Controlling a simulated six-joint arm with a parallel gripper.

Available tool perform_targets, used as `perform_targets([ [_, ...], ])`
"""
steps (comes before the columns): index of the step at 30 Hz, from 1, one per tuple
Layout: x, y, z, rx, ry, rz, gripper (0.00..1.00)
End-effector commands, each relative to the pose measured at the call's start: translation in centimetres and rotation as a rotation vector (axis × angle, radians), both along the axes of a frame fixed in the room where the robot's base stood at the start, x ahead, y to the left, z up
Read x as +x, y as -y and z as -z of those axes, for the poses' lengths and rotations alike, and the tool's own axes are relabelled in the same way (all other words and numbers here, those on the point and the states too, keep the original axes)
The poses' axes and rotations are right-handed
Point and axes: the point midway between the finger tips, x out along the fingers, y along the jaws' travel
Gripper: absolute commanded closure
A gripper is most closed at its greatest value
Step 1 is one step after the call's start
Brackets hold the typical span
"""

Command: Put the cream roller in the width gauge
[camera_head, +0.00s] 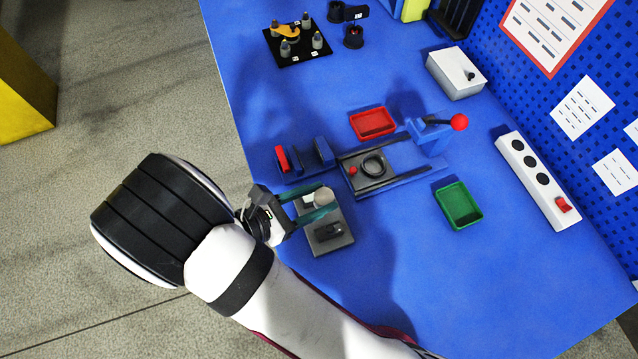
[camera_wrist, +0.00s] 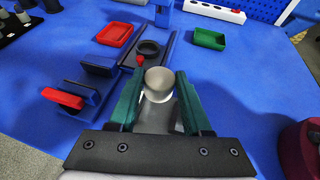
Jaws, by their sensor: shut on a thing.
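My gripper (camera_head: 324,200) has green fingers, shut on the cream roller (camera_head: 323,196). In the wrist view the roller (camera_wrist: 158,80) sits between the fingertips, its pale rounded end toward the camera. A grey block (camera_head: 336,243) with a dark fitting lies under and beside the gripper; the roller's gap above it is hard to judge. A blue fixture with upright walls and a red piece (camera_head: 282,159) stands just beyond the gripper; it may be the width gauge. It shows at left in the wrist view (camera_wrist: 100,68).
A railed slide with a grey carriage (camera_head: 361,183) and black ring lies beyond, by a red-knobbed lever (camera_head: 459,122). A red tray (camera_head: 373,123) and a green tray (camera_head: 459,205) flank it. The blue table's right front is clear.

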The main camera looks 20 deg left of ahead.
Motion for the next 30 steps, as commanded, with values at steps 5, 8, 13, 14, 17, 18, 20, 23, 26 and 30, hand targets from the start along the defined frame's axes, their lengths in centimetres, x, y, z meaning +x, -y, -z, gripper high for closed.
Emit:
perform_targets([
  [5,-0.2,-0.6,3.0,-0.005,-0.002,-0.001,1.00],
  [8,-0.1,-0.6,4.2,-0.002,-0.001,-0.001,1.00],
  [13,-0.1,-0.6,4.4,0.001,-0.001,0.000,1.00],
  [14,-0.1,-0.6,4.4,0.001,-0.001,0.000,1.00],
  [17,-0.1,-0.6,4.5,0.000,-0.001,0.000,1.00],
  [18,-0.1,-0.6,4.6,0.000,-0.001,0.000,1.00],
  [20,-0.1,-0.6,4.8,0.000,-0.001,0.000,1.00],
  [23,-0.1,-0.6,5.1,0.000,-0.001,0.000,1.00],
  [26,-0.1,-0.6,5.4,0.000,-0.001,0.000,1.00],
  [30,-0.1,-0.6,5.5,0.001,-0.001,-0.001,0.48],
])
